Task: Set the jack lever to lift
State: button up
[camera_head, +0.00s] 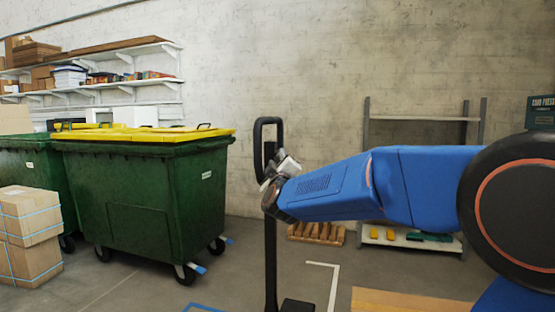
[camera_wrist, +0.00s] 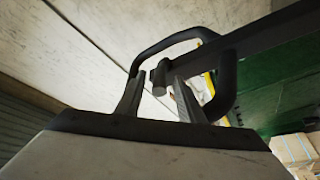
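The pallet jack's black loop handle (camera_head: 268,128) stands upright on its dark post (camera_head: 271,255) in the head view. In the wrist view the loop handle (camera_wrist: 228,90) curves around the far side of my fingers. A short dark lever with a rounded end (camera_wrist: 158,77) shows inside the loop, between my fingertips. My gripper (camera_wrist: 159,86) is open, its two fingers apart on either side of the lever end. Contact with the lever cannot be told. In the head view my gripper (camera_head: 272,168) is at the handle's lower part, partly hidden by my wrist.
A green bin with a yellow lid (camera_head: 140,190) stands left of the jack. Strapped boxes (camera_head: 28,230) are at the far left. A metal rack (camera_head: 420,118) and a wooden pallet (camera_head: 316,233) are behind my arm, against the wall. Some floor around the post is clear.

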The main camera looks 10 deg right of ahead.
jog(key=shift+x, duration=1.05)
grip_shut()
jog(key=shift+w+f+n+t, duration=0.1)
jog(key=shift+f+n+t, duration=0.35)
jog(key=shift+t, duration=0.35)
jog(key=shift+w+d+f+n+t+y, duration=0.1)
jog(key=shift+f+n+t+y, duration=0.25)
jog(key=shift+t, duration=0.3)
jog(key=shift+f+n+t+y, duration=0.15)
jog(key=shift+f+n+t, duration=0.2)
jog(key=shift+t, duration=0.3)
jog(key=shift+r, duration=0.1)
